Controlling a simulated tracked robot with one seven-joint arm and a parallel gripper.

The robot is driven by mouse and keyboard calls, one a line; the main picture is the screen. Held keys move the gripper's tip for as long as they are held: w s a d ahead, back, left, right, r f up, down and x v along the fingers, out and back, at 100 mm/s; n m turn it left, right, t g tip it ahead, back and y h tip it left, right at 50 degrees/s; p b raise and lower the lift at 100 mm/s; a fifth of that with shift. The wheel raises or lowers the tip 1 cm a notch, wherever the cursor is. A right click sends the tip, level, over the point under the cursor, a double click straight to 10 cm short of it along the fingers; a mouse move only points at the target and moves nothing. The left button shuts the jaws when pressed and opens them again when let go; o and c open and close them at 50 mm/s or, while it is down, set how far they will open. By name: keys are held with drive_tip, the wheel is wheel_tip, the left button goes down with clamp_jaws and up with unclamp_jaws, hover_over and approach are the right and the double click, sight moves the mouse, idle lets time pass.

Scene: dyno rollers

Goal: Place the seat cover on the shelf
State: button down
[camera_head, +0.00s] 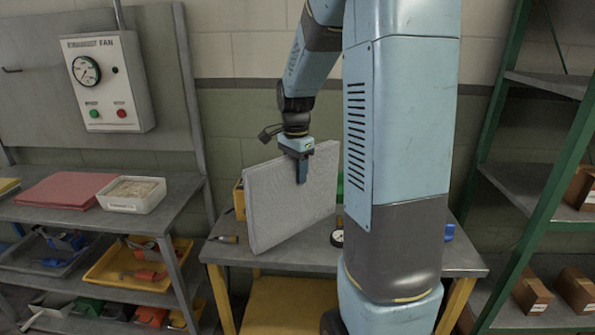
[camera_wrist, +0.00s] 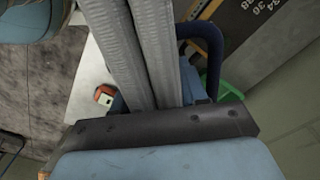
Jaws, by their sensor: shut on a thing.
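The seat cover (camera_head: 290,198) looks like a thick, light-grey, folded pad, standing on edge and slightly tilted above the workbench (camera_head: 330,257). My gripper (camera_head: 301,172) is shut on its top edge, one finger showing on the near face. I cannot tell whether its lower edge touches the bench. In the wrist view the grey folds of the cover (camera_wrist: 112,50) run away from my gripper (camera_wrist: 160,122). Shelves stand on both sides: a grey rack (camera_head: 180,192) on the left and a green-framed rack (camera_head: 525,180) on the right.
The left rack's top holds a red folded cloth (camera_head: 66,190) and a white tray (camera_head: 131,194); bins fill its lower levels. Brown boxes (camera_head: 533,294) sit on the right rack, whose upper boards have bare room. A dial gauge (camera_head: 337,238) lies on the bench beside the cover.

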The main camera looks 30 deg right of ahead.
drive_tip(key=shift+f, duration=0.1)
drive_tip(key=c, duration=0.6)
unclamp_jaws()
